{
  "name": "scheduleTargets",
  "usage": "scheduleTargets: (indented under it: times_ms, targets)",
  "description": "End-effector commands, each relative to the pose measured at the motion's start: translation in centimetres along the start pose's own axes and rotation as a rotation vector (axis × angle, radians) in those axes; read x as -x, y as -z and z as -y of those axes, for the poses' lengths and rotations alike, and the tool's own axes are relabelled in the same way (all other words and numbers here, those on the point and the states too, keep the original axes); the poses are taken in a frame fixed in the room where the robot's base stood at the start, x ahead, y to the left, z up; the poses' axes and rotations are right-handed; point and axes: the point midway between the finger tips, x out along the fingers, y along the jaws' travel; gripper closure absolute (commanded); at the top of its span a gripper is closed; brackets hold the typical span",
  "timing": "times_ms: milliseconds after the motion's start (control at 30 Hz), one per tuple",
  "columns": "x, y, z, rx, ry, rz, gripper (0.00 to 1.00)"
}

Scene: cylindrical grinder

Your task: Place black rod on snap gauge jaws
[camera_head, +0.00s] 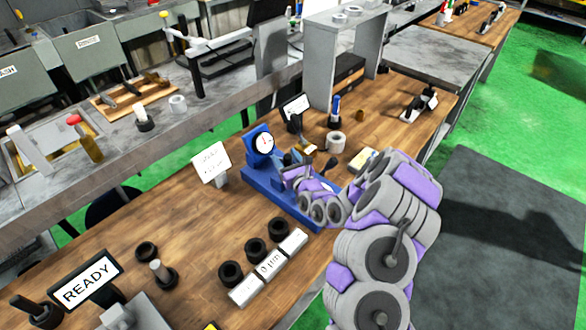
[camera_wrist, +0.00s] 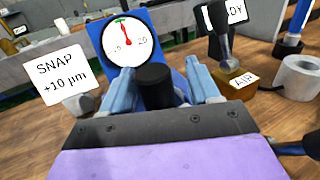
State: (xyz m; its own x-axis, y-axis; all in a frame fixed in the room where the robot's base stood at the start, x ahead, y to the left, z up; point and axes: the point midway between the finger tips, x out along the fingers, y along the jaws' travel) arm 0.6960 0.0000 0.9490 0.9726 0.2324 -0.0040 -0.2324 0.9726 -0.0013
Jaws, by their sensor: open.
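The blue snap gauge (camera_head: 294,198) stands on the wooden bench, with its round white dial (camera_head: 264,142) at the back. The dial also faces me in the wrist view (camera_wrist: 124,40). My gripper (camera_head: 289,170) is over the gauge base. In the wrist view my gripper (camera_wrist: 161,85) has its two blue-grey fingers apart. The black rod (camera_wrist: 155,76) shows its dark round top between the fingers, in front of the dial. The gauge jaws and the rod's lower end are hidden, so I cannot tell how the rod rests on them.
A "SNAP +10 µm" sign (camera_wrist: 66,76) stands left of the gauge. An "AIR" block (camera_wrist: 242,80) and a grey ring (camera_wrist: 299,77) are to its right. Black rings (camera_head: 255,248) and pale blocks (camera_head: 270,264) lie in front. A READY sign (camera_head: 86,281) stands front left.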

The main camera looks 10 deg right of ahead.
Motion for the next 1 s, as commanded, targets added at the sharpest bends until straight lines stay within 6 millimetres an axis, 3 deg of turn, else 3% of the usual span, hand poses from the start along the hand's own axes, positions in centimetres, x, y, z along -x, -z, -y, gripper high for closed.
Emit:
scheduleTargets:
  times_ms: [600, 1000]
  targets:
    - [9.1, 0.0, 0.2, -0.005, 0.005, -0.004, 0.39]
    - [11.8, 0.0, 0.1, 0.000, 0.002, -0.002, 0.39]
